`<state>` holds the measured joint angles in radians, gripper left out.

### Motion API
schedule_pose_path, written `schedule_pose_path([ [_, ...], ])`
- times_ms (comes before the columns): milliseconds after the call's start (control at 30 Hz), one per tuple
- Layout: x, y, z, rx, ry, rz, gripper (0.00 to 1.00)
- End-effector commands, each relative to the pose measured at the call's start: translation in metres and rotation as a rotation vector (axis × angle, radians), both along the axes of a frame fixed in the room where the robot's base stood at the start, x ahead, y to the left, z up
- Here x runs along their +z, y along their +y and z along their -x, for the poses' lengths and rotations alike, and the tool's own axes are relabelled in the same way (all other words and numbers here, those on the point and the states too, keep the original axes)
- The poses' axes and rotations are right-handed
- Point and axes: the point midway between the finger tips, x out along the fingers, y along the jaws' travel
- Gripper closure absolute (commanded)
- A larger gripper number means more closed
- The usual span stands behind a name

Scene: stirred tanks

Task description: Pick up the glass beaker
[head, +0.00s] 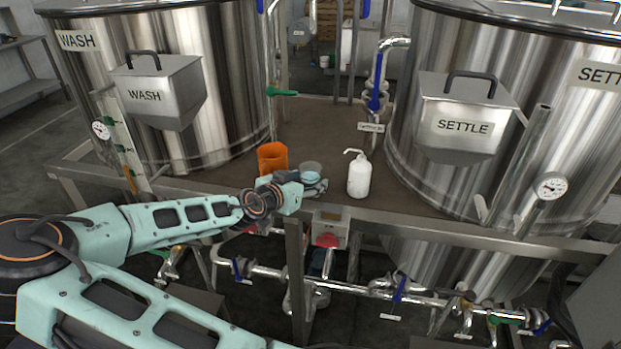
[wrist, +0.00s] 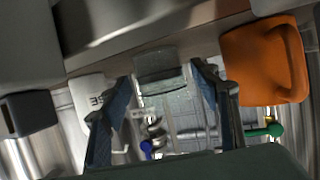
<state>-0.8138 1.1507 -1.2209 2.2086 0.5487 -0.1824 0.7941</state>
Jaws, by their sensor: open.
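The clear glass beaker (head: 310,168) stands on the brown platform between the two tanks, with a pale blue tint in the head view. My gripper (head: 316,187) is at the beaker's near side and hides its lower part. In the wrist view the beaker (wrist: 160,72) shows between the two blue-padded fingers of my gripper (wrist: 160,78), with a gap on each side. The jaws are open and hold nothing. How deep the beaker sits between the fingers is hard to tell.
The WASH tank (head: 225,95) and SETTLE tank (head: 405,110) flank the platform. A metal rail (head: 420,222) runs along the front edge, with pipes below.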

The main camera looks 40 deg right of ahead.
Motion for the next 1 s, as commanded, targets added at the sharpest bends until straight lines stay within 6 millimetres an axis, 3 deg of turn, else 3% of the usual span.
schedule_pose_path([
  [200,-0.0064,-0.0134,-0.0066,0.001,0.003,0.001,0.43],
  [467,-0.007,-0.0139,-0.0071,0.002,0.001,0.002,0.44],
  [867,-0.0069,-0.0138,-0.0069,0.001,0.001,0.002,0.89],
  [1000,-0.0064,-0.0139,-0.0069,0.001,0.0,0.001,0.91],
])
